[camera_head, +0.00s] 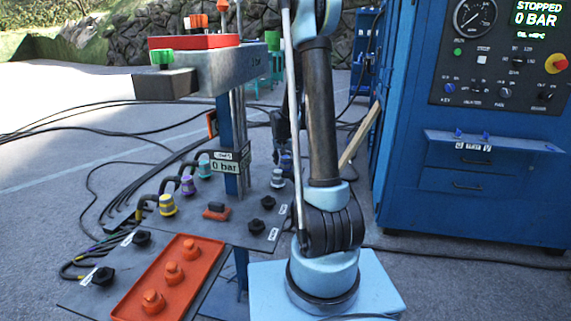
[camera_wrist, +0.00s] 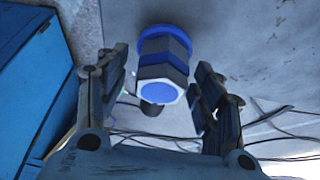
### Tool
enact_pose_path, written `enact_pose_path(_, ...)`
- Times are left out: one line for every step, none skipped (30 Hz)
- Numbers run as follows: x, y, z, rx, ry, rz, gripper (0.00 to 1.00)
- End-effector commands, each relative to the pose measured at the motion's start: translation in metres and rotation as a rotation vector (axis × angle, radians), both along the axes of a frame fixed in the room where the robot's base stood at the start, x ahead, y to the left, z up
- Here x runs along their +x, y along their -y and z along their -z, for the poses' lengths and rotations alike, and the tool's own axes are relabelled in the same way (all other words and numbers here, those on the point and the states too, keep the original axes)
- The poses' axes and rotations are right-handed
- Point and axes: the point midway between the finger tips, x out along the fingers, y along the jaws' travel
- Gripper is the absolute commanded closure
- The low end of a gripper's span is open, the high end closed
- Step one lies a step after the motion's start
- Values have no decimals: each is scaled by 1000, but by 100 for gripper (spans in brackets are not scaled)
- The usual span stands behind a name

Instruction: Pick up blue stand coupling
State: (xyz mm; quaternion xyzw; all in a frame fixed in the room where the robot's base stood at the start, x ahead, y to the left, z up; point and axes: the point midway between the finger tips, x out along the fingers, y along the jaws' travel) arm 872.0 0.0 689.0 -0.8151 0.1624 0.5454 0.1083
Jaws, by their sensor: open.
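In the wrist view the blue stand coupling (camera_wrist: 164,68) has a blue flange, a grey-white hexagonal body with a blue band, and a blue end face. My gripper (camera_wrist: 157,72) is open, with one finger on either side of the coupling. Gaps show on both sides, and the fingers are not closed on it. How deep the coupling sits between the fingers is hard to tell. In the head view my gripper (camera_head: 279,130) is dark and partly hidden behind my arm. A bluish fitting (camera_head: 287,162) shows just below it.
Yellow (camera_head: 167,204), purple (camera_head: 188,185) and pale couplings with black hoses stand on the grey panel. An orange tray (camera_head: 170,280) with orange fittings lies in front. A blue cabinet (camera_head: 470,200) stands right. A grey beam (camera_head: 195,80) with a red tray overhangs the panel.

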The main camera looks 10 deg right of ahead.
Motion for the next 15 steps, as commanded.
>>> enact_pose_path(0,0,1,0,0,0,38)
enact_pose_path(0,0,2,0,0,0,38)
enact_pose_path(1,0,2,0,0,0,38)
enact_pose_path(1,0,2,0,0,0,38)
enact_pose_path(1,0,2,0,0,0,38)
enact_pose_path(0,0,2,0,0,0,38)
enact_pose_path(1,0,2,0,0,0,38)
enact_pose_path(1,0,1,0,0,0,38)
enact_pose_path(1,0,1,0,0,0,45)
enact_pose_path(1,0,1,0,0,0,52)
enact_pose_path(1,0,1,0,0,0,59)
enact_pose_path(1,0,1,0,0,0,68)
enact_pose_path(1,0,1,0,0,0,75)
enact_pose_path(1,0,1,0,0,0,81)
enact_pose_path(1,0,1,0,0,0,90)
